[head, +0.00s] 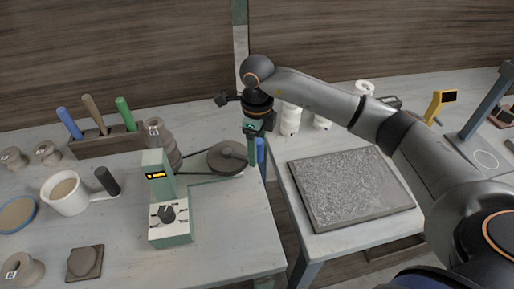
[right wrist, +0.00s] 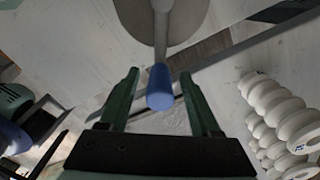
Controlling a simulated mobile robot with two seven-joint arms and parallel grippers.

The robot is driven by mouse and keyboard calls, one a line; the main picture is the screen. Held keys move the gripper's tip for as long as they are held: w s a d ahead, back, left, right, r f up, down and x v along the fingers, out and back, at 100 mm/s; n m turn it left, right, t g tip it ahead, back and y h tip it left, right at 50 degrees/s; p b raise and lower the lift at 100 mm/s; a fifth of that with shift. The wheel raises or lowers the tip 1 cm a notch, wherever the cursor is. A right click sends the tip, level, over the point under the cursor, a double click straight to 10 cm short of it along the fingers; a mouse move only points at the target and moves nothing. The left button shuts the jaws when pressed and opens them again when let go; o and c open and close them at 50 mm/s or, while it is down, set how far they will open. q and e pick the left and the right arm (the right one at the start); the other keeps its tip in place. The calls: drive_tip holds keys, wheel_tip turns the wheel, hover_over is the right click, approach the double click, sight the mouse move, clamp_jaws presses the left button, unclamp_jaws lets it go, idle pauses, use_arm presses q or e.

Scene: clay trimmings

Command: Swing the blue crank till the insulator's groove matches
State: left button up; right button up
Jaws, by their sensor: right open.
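The blue crank handle (head: 261,150) hangs at the table's right edge, partly hidden by my right gripper (head: 255,155). In the right wrist view the blue crank handle (right wrist: 160,88) lies between the two green fingers of my open right gripper (right wrist: 159,74), with a gap on each side. Its grey arm runs up to a round disc (right wrist: 185,18). In the head view a clay-brown ribbed insulator (head: 157,134) stands behind the green machine (head: 172,234), which has a dial and a small lit display I cannot read. My left gripper is not in view.
A grey round plate (head: 228,158) lies right of the machine. A gritty tray (head: 350,187) and white insulators (head: 290,118) are on the right table, across a gap.

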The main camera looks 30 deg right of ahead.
drive_tip(key=shift+f, duration=0.35)
clamp_jaws()
idle(0.3)
drive_tip(key=shift+r, duration=0.1)
idle(0.8)
